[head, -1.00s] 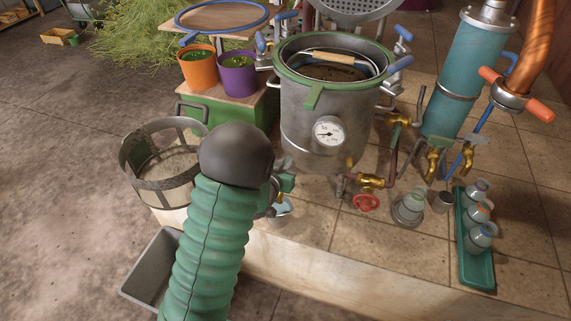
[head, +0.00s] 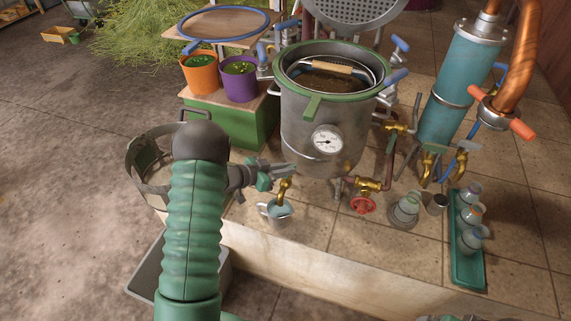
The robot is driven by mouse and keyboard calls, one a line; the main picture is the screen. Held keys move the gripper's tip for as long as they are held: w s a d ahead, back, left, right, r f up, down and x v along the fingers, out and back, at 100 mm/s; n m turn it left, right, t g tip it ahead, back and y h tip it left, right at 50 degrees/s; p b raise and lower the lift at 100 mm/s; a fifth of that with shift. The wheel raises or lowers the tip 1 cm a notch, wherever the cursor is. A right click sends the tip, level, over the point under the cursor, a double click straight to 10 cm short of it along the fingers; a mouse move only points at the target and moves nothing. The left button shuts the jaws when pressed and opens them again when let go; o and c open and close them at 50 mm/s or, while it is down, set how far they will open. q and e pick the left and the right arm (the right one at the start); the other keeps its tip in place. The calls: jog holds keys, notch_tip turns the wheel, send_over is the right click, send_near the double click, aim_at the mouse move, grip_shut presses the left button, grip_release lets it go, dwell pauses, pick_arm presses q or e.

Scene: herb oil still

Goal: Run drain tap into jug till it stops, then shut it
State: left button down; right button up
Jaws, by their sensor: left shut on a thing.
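The drain tap (head: 285,189) is a brass spout low on the left side of the steel still pot (head: 303,125). My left gripper (head: 286,170) reaches in from the left and is shut at the top of the tap, on its handle, which the jaws mostly hide. A small metal jug (head: 276,211) stands upright on the tiled ledge right below the spout, with bluish liquid showing inside. I cannot make out a stream between spout and jug. A grey and green sliver at the bottom edge looks like my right gripper (head: 450,318); its jaws cannot be read.
A brass valve with a red handwheel (head: 363,204) sits right of the tap. A green tray (head: 467,270) with several flasks stands further right. A mesh basket (head: 150,185) is behind my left arm, and a grey bin (head: 150,275) is below the ledge.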

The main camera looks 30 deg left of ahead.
pick_arm(q)
jog(key=m+g+h+p, duration=0.1)
jog(key=m+g+h, duration=0.1)
jog(key=shift+f+m+h, duration=0.1)
jog(key=shift+m+h, duration=0.2)
jog(key=shift+m, duration=0.1)
jog(key=shift+f+m+g+h, duration=0.2)
jog(key=shift+m+g+h, duration=0.5)
jog(key=shift+m+h, duration=0.15)
jog(key=shift+f+m+g+h+b, duration=0.1)
jog(key=shift+m+g+h+b, duration=0.25)
jog(key=shift+m+g+b, duration=0.2)
jog(key=m+g+h+b, duration=0.1)
jog(key=m+g+b, duration=0.2)
jog(key=b, duration=0.1)
jog(key=shift+f+h, duration=0.2)
jog(key=shift+h, duration=0.2)
jog(key=shift+r+m+g+b, duration=0.1)
jog(key=shift+m+g+b, duration=0.65)
jog(key=shift+b, duration=0.3)
jog(key=shift+r+m+g+h+b, duration=0.2)
jog(key=shift+m+g+h+b, duration=0.15)
jog(key=shift+b, duration=0.2)
